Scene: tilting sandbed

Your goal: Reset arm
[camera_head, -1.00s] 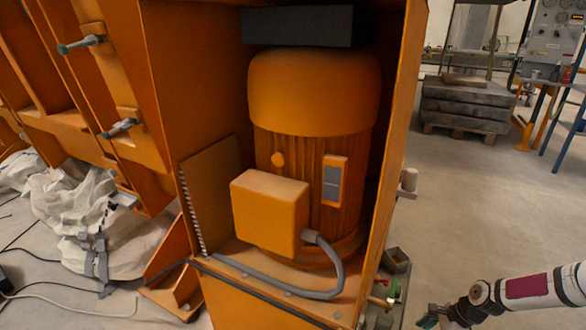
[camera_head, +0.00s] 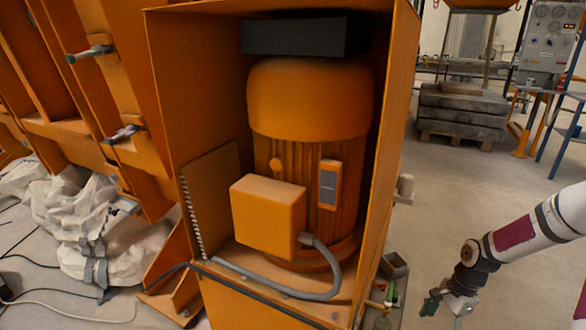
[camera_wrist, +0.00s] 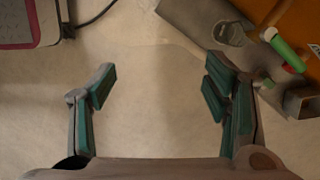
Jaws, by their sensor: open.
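My gripper (camera_head: 443,301) is at the lower right of the head view, at the end of my white arm with a dark red band. It hangs low, to the right of the orange cabinet (camera_head: 262,20). In the wrist view my gripper (camera_wrist: 158,88) has its two green-padded fingers wide apart. Only bare floor (camera_wrist: 155,130) shows between them, and it holds nothing.
The orange cabinet holds an orange motor (camera_head: 310,100). Beside its base are a green-handled tool (camera_wrist: 285,48) and a small open metal box (camera_wrist: 301,102). White sacks (camera_head: 85,215) lie at left. Stacked slabs (camera_head: 463,108) stand behind.

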